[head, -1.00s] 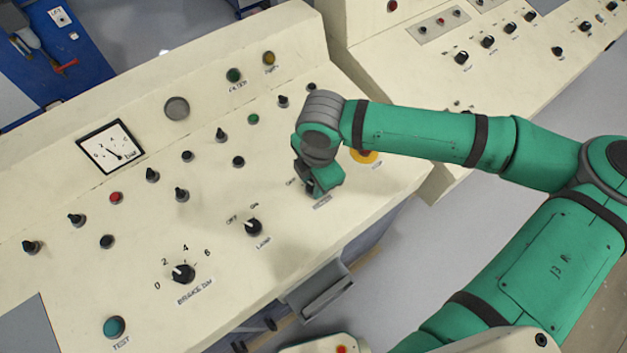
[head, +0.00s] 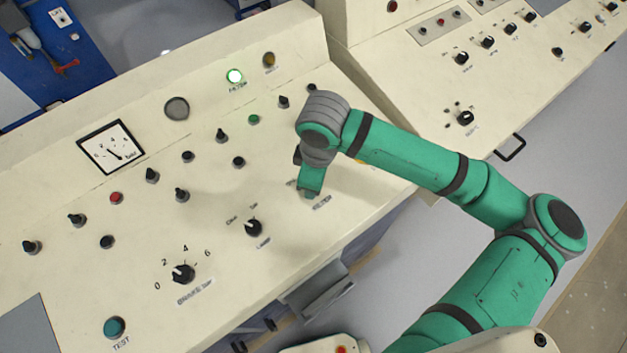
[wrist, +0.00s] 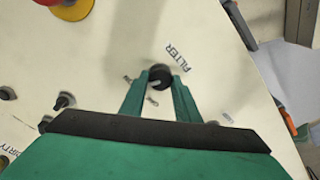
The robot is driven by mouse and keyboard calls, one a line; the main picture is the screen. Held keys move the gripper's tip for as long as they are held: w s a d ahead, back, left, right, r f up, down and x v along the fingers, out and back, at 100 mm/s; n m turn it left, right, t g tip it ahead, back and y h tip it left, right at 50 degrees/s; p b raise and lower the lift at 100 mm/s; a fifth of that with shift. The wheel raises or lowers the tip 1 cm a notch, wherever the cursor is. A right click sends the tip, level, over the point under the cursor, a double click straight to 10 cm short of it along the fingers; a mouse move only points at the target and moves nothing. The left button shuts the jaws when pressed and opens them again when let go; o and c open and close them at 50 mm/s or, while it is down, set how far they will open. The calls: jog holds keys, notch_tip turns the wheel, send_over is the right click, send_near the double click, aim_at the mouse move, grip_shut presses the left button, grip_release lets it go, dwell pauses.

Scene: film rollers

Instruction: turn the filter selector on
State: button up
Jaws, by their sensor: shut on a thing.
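The filter selector (wrist: 159,77) is a black knob on the cream panel, with the label FILTER beside it in the wrist view. My gripper (wrist: 158,86) is shut on the knob, one green finger on each side. In the head view my gripper (head: 309,190) covers the knob, and part of the FILTER label shows just below it.
The lamp selector (head: 253,228) and the brake selector (head: 183,273) lie to the left on the same panel. A red emergency button on a yellow base (wrist: 70,6) shows at the wrist view's top left. Several small knobs and buttons dot the panel.

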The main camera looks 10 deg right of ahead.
jog(key=shift+a+m, duration=0.1)
jog(key=shift+m, duration=0.4)
jog(key=o, duration=1)
jog(key=shift+o, duration=0.2)
jog(key=shift+r, duration=0.1)
notch_tip(320, 180, up, 11)
jog(key=s, duration=0.1)
jog(key=shift+d+f, duration=0.2)
jog(key=shift+d, duration=0.1)
